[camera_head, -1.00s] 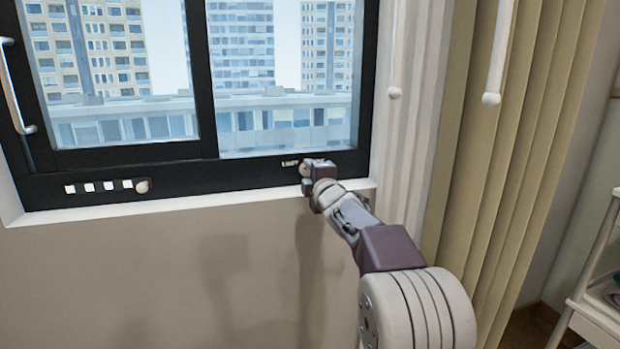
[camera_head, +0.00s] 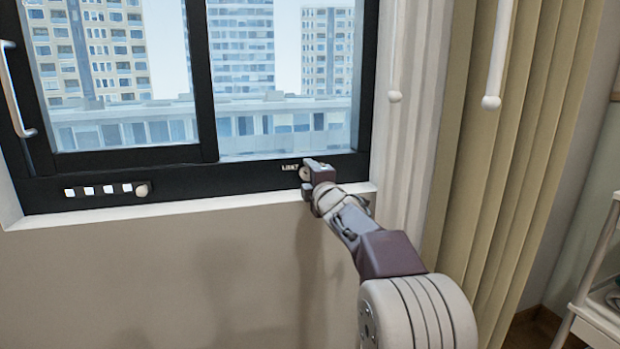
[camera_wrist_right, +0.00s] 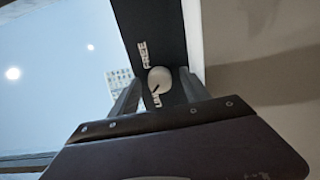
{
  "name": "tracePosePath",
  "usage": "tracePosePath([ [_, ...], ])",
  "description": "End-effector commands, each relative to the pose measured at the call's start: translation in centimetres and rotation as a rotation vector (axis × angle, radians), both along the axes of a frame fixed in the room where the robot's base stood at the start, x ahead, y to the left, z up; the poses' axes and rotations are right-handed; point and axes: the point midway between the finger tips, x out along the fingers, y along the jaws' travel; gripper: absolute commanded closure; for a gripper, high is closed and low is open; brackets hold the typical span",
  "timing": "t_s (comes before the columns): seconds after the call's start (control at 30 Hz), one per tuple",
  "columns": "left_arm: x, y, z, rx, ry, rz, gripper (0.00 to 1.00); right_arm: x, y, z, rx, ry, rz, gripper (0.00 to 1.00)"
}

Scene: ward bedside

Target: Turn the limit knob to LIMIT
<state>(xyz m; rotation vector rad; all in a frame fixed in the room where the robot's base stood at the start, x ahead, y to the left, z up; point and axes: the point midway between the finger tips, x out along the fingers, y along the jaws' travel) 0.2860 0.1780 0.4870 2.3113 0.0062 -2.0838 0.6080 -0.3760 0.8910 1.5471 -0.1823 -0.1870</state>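The limit knob (camera_wrist_right: 160,79) is a small, round, pale knob on the window's black lower frame, and it also shows in the head view (camera_head: 304,173). In the right wrist view, the FREE label (camera_wrist_right: 143,56) is above left of it and the partly hidden LIMIT label (camera_wrist_right: 155,98) is below. A short dark mark shows on the knob's lower left. My right gripper (camera_head: 314,178) is at the knob. Its two fingers stand on either side of the knob, with gaps visible; contact is not evident. My left gripper is out of view.
A strip of white squares with a second round knob (camera_head: 142,189) is on the frame at left. A white sill (camera_head: 200,203) runs just below. Curtains (camera_head: 510,150) and hanging rods (camera_head: 395,60) are at right, with a white cart (camera_head: 595,300) beyond.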

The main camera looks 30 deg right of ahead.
Motion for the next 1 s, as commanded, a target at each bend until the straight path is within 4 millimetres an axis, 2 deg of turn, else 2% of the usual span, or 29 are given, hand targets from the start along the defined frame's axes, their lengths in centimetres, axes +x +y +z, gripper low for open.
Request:
tracePosePath([
  [0.17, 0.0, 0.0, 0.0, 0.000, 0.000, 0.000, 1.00, -0.6, 0.1, 0.1, 0.000, -0.001, -0.001, 0.45],
  [0.5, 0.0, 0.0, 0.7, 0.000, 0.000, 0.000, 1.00, -6.4, 1.5, 0.2, 0.000, -0.001, -0.001, 0.45],
  [0.63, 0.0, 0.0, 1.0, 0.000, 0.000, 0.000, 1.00, -8.1, 1.9, 0.2, 0.000, -0.001, -0.001, 0.45],
  [0.77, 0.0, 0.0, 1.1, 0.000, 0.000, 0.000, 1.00, -8.8, 2.1, 0.1, 0.000, -0.001, 0.000, 0.45],
  [1.0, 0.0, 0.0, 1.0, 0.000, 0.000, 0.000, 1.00, -8.8, 2.1, 0.0, 0.000, 0.000, 0.000, 0.45],
])
